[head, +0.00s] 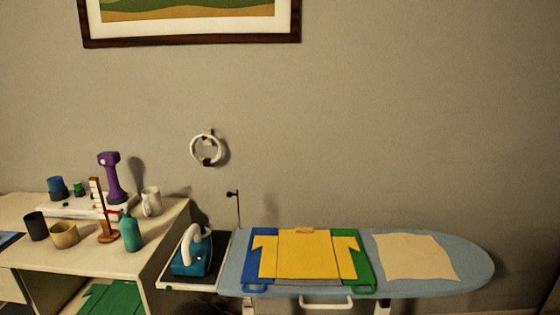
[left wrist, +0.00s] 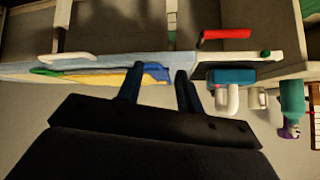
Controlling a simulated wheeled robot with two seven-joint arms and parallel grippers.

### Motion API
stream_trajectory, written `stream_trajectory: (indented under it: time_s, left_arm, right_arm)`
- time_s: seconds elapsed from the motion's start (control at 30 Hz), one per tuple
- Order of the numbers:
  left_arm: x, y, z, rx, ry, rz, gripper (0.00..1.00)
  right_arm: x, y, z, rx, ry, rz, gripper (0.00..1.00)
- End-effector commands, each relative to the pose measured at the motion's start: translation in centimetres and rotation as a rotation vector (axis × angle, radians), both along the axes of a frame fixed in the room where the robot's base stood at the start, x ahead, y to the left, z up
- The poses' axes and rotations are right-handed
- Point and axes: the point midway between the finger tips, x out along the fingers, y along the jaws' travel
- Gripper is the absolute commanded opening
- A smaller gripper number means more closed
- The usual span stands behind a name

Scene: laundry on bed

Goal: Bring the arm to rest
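My left gripper (left wrist: 156,84) shows in the left wrist view with its two dark fingers apart and nothing between them. No arm or gripper of mine shows in the head view, and my right gripper is in neither view. In the head view the ironing board (head: 479,265) carries a yellow shirt (head: 317,256) on a blue and green folding board, with a cream cloth (head: 415,257) to the right. The teal iron (head: 190,257) stands on the rest at the board's left end. The wrist view shows the iron (left wrist: 232,76) upside down, just right of my fingers.
A white table (head: 160,225) at the left holds a teal bottle (head: 131,233), a purple device (head: 113,178), mugs and cups. Green cloth (head: 112,299) lies below it. A white ring (head: 206,149) is on the wall. The wall space above the board is clear.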

Motion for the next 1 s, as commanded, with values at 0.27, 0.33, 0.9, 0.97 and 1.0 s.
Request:
stream_trajectory:
  time_s: [0.27, 0.33, 0.9, 0.97, 1.0]
  left_arm:
    - [-6.7, 1.1, -6.9, -0.052, 0.155, 0.048, 0.36]
    - [-8.4, 1.3, -8.7, -0.062, 0.198, 0.061, 0.36]
    - [-25.6, 1.0, -21.4, -0.103, 0.568, 0.119, 0.36]
    - [-27.0, 1.0, -22.1, -0.101, 0.595, 0.121, 0.36]
    - [-27.8, 1.0, -22.4, -0.1, 0.608, 0.121, 0.36]
  right_arm:
    - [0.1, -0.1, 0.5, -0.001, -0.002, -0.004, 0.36]
    - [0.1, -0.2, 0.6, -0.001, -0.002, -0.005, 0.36]
    - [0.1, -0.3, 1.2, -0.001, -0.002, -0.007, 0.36]
    - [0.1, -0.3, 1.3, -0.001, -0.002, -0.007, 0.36]
    - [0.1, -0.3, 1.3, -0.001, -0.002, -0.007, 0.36]
